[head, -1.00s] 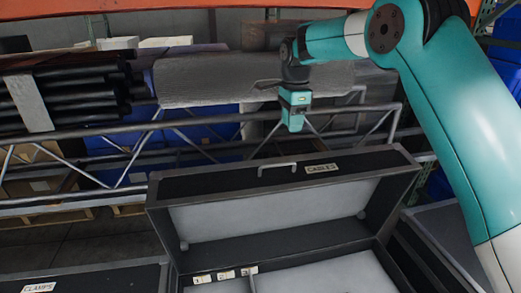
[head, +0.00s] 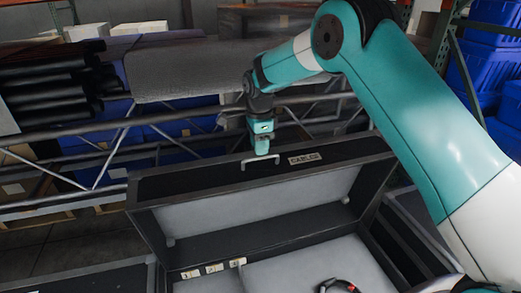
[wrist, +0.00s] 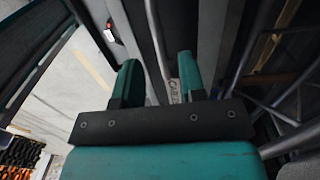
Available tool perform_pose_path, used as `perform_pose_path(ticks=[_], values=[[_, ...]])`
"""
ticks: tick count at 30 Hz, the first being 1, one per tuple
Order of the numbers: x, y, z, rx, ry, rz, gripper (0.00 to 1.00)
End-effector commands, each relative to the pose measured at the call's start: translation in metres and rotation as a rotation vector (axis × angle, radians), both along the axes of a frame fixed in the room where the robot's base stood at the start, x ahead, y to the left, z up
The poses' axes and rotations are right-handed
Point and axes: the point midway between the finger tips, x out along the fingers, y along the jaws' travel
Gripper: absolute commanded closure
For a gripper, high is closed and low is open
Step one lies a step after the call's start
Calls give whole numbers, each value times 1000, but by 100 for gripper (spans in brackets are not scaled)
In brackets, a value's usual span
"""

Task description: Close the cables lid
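The cables lid (head: 225,183) stands open, raised at the back of its black case, with its pale lining facing me. A "CABLES" label (head: 304,158) and a light handle (head: 260,160) are on its upper edge. My gripper (head: 262,150) points down at that edge, close to the handle. In the wrist view, my gripper (wrist: 158,80) has its two teal fingers apart, and part of the label (wrist: 174,91) shows between them. I cannot tell whether a finger touches the handle. The case's open interior (head: 295,277) shows at the bottom, with a dark coiled cable (head: 338,286) partly cut off.
Small labels (head: 214,268) line the case's inner divider. Other dark cases stand close on the left (head: 90,284) and right (head: 405,245). A metal rail rack (head: 110,150) with black pipes (head: 50,90) runs behind the lid. Blue bins (head: 480,85) are at the far right.

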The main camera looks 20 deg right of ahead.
Motion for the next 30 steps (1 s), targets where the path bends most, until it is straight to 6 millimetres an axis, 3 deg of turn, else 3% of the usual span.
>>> perform_pose_path(ticks=[7,17,22,30], values=[[-1,-2,-27,0,1,-2,62],[-1,-2,-31,0,-1,-3,62],[-1,-2,-31,0,0,-3,99],[-2,0,-32,0,-3,1,100]])
